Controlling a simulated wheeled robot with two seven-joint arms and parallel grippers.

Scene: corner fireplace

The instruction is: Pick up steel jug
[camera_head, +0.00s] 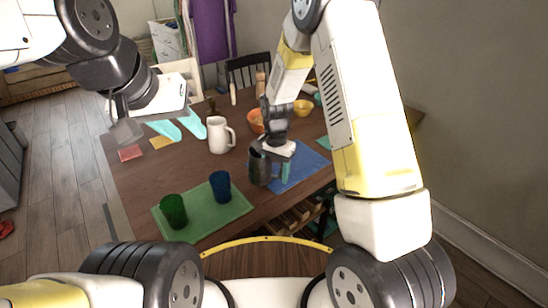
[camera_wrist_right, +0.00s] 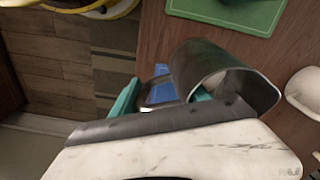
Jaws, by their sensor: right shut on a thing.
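The steel jug (camera_head: 260,168) is dark grey and stands out near the right part of the table, beside a blue mat. My right gripper (camera_head: 284,166) is at the jug's right side and is shut on it. In the right wrist view the jug (camera_wrist_right: 222,72) shows its open mouth, with teal fingertips (camera_wrist_right: 160,98) at its side. The exact grip point is partly hidden, and I cannot tell whether the jug touches the table. My left gripper (camera_head: 124,122) is over the table's left edge, away from the jug; its fingers are unclear.
A green tray (camera_head: 235,218) at the front holds a green cup (camera_head: 173,210) and a blue cup (camera_head: 220,186). A white pitcher (camera_head: 217,136) stands left of the jug.

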